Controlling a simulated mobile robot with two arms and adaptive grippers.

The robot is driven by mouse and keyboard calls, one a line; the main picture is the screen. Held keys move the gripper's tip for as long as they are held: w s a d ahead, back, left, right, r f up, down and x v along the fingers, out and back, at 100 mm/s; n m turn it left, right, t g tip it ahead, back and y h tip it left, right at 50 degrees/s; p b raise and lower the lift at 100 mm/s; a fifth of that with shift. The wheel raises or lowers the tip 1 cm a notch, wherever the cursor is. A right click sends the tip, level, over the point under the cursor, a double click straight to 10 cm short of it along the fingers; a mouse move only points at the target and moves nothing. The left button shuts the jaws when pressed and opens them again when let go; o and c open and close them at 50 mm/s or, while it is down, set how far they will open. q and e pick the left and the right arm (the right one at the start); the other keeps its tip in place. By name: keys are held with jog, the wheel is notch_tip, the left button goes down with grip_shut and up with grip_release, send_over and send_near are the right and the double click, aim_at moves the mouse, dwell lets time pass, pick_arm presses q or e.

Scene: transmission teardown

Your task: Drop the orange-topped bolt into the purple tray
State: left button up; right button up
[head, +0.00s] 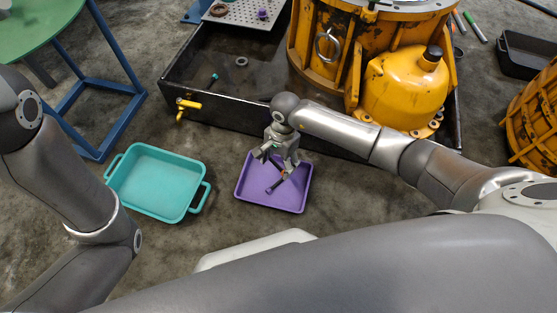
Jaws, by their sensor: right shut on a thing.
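The purple tray (246,189) lies on the concrete floor in the middle of the head view. My right gripper (281,171) is over the tray, pointing down, and is shut on the orange-topped bolt (274,188). The bolt is small, with a dark lower part and a bit of orange near the fingertips, and it is tilted. It appears within the tray's outline; its height above the tray floor is hard to tell. My left arm comes in from the left and bends back down; its gripper is out of the picture.
A teal tray (118,188) with handles lies left of the purple one. A green table (30,32) is at upper left. Bare floor separates the trays.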

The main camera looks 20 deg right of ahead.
jog(key=o, duration=1.1)
jog(key=shift+r, duration=0.1)
jog(key=r, duration=0.4)
jog(key=d+r, duration=0.1)
jog(key=r, duration=0.6)
jog(key=shift+w+d+r, duration=0.15)
jog(key=shift+w+r, duration=0.25)
